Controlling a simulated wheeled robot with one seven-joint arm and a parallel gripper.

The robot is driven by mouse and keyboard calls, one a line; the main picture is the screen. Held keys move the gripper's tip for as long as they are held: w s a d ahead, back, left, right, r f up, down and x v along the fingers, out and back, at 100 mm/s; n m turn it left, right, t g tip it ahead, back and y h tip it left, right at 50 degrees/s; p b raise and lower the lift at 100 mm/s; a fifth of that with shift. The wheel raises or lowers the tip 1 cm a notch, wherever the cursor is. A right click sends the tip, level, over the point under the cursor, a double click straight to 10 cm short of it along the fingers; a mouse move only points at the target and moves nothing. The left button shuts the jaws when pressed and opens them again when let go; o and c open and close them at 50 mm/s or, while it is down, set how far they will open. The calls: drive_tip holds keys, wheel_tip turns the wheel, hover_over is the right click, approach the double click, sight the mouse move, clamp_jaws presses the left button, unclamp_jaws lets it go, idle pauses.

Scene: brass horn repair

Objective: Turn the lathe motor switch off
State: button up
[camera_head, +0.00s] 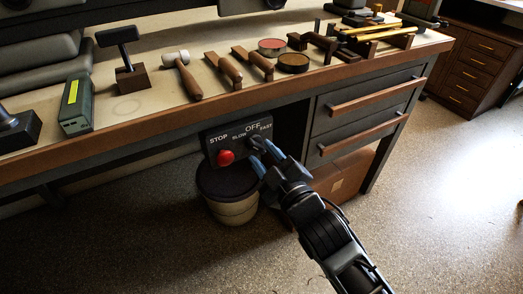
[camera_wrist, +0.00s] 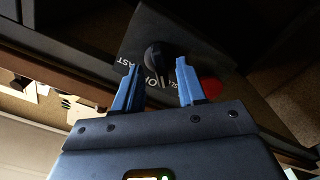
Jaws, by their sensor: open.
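The lathe motor switch is a dark control box (camera_head: 211,147) under the bench's front edge, with white labels STOP, SLOW, OFF and FAST and a red stop button (camera_head: 226,157). In the wrist view the box (camera_wrist: 140,32) carries a round black knob (camera_wrist: 155,54), and the red button (camera_wrist: 211,88) shows to the right. My gripper (camera_head: 256,152) is at the right part of the box. In the wrist view its blue fingers (camera_wrist: 157,66) are open, one on each side of the knob. I cannot tell whether they touch it or which label the knob points to.
A bucket (camera_head: 232,208) stands on the floor below the box. Drawers with wooden handles (camera_head: 362,101) are to the right. On the bench top (camera_head: 130,107) lie a mallet (camera_head: 183,75), wooden-handled tools and two round tins. The floor at front is clear.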

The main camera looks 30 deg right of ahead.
drive_tip(key=shift+w, duration=1.15)
drive_tip(key=shift+c, duration=0.4)
clamp_jaws()
